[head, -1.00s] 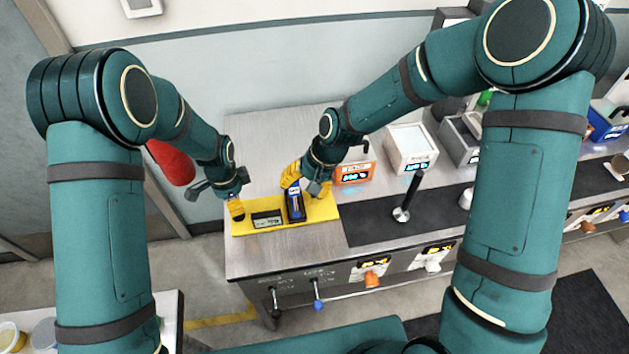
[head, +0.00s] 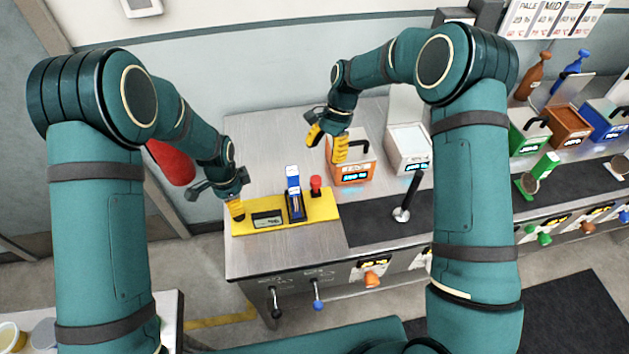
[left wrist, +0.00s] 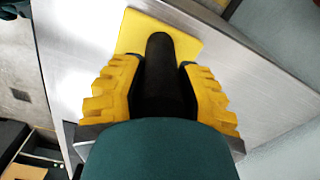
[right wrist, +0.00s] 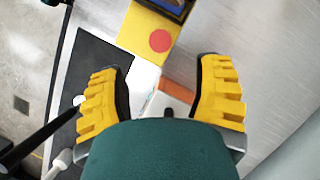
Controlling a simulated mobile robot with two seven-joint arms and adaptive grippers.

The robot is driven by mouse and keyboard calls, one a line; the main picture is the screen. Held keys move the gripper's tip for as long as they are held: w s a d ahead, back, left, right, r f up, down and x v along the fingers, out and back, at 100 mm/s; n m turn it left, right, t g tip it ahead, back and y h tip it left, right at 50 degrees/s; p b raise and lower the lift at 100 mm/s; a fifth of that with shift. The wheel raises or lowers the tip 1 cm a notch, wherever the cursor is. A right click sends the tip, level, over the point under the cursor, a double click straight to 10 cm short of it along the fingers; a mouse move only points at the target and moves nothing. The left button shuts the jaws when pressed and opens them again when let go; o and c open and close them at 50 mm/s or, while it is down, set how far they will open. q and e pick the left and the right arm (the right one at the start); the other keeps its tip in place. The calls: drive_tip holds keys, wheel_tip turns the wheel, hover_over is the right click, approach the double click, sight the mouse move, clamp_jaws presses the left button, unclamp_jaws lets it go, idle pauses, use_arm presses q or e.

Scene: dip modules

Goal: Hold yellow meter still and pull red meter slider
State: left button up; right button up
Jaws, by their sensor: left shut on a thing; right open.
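The yellow meter (head: 285,224) lies flat on the bench's left part. It has a small grey display (head: 267,219), a dark blue slider housing (head: 296,206) with a white-and-blue slider piece (head: 292,177) showing at its far end, and a red button (head: 315,184). The slider looks blue, not red. My left gripper (head: 236,209) is at the meter's left end, shut on a black post (left wrist: 160,55) that stands over the yellow plate. My right gripper (head: 328,143) is open and empty, up and to the right of the meter. The right wrist view shows the red button (right wrist: 160,41) beyond its fingers.
An orange box with a lit display (head: 352,167) stands just below and right of my right gripper, with a white box (head: 408,150) beside it. A black-handled tool (head: 408,196) stands on the dark mat. The bench behind the meter is clear.

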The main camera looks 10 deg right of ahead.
sight(315, 180)
drive_tip(key=x, duration=1)
drive_tip(key=shift+f, duration=0.2)
clamp_jaws()
